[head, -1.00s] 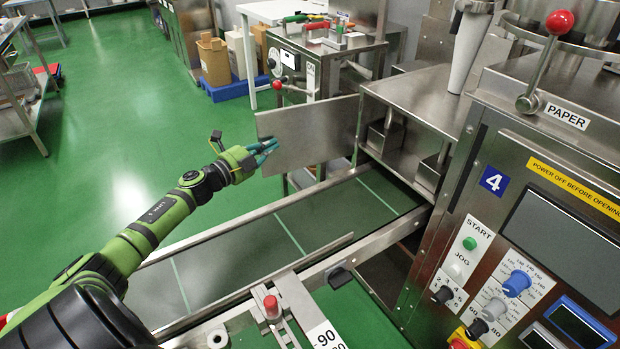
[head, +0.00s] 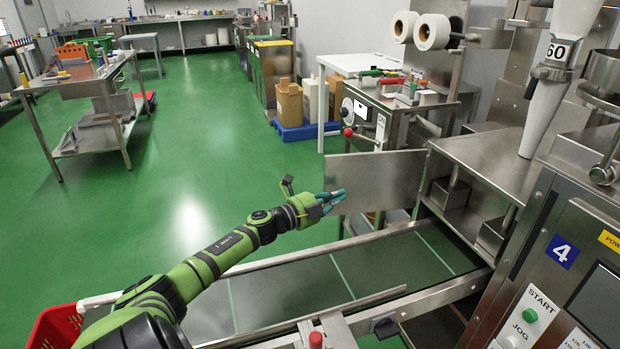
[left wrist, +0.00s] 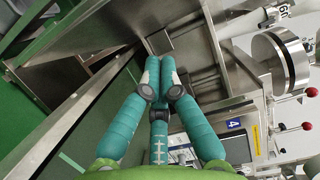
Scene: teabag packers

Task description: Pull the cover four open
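Cover four is a flat steel panel (head: 385,182) on the machine (head: 490,150) marked 4, in the head view. It stands swung out from the machine's housing, over the conveyor (head: 300,287), and the box opening beside it shows. My left gripper (head: 338,196) has teal fingers at the panel's free left edge; I cannot tell whether they touch it. In the left wrist view the gripper's (left wrist: 160,72) fingertips are drawn together with no object seen between them. My right gripper is out of view.
The conveyor's steel rail (head: 410,305) runs below the cover. A smaller machine with coloured handles (head: 385,110) stands behind it. A red basket (head: 52,328) is at lower left. A steel table (head: 85,85) stands further back, with open green floor between.

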